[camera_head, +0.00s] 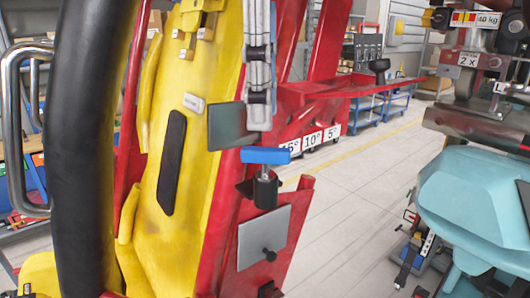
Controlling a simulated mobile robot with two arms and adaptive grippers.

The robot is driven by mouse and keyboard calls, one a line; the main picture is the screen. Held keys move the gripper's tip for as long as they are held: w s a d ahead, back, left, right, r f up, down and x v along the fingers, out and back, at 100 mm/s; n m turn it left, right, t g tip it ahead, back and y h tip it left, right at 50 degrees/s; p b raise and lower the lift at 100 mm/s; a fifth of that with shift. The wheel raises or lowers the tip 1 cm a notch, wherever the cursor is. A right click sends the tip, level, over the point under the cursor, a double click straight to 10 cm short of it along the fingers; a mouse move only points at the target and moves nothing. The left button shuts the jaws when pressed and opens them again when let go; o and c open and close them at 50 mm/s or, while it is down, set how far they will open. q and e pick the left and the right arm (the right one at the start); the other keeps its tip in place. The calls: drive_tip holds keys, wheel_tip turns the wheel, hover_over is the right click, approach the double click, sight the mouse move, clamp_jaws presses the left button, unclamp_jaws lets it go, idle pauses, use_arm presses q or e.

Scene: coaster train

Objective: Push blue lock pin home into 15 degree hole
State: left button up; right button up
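The blue lock pin (265,156) shows as a blue T-shaped handle on a short grey shaft. The shaft goes down into a black collar (265,190) beside the red frame. How deep the pin sits in a hole cannot be seen. A red plate carries white angle labels (312,139); 10° and 5° are readable, and the one beside the handle is partly covered. My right gripper (259,126) comes down from the top, silver, with its fingers close together and nothing visible between them. Its tips appear just above the blue handle, with contact not visible. My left gripper is not in view.
A yellow seat shell (190,160) and a thick black bar (88,140) fill the left. Grey plates (263,236) stand by the collar. A teal body (475,205) and lifting gear (475,65) crowd the right. Blue carts (385,100) stand behind. Pale floor lies clear between.

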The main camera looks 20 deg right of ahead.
sight(266, 148)
drive_tip(key=shift+s+d+f, duration=0.1)
drive_tip(key=shift+f, duration=0.45)
drive_tip(key=shift+d+f, duration=0.15)
drive_tip(key=shift+f, duration=0.45)
drive_tip(key=f, duration=0.3)
drive_tip(key=shift+s+f, duration=0.2)
drive_tip(key=shift+w+f, duration=0.1)
drive_tip(key=shift+f, duration=0.4)
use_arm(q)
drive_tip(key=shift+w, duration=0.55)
use_arm(e)
drive_tip(key=shift+a, duration=0.2)
drive_tip(key=shift+c, duration=1.1)
clamp_jaws()
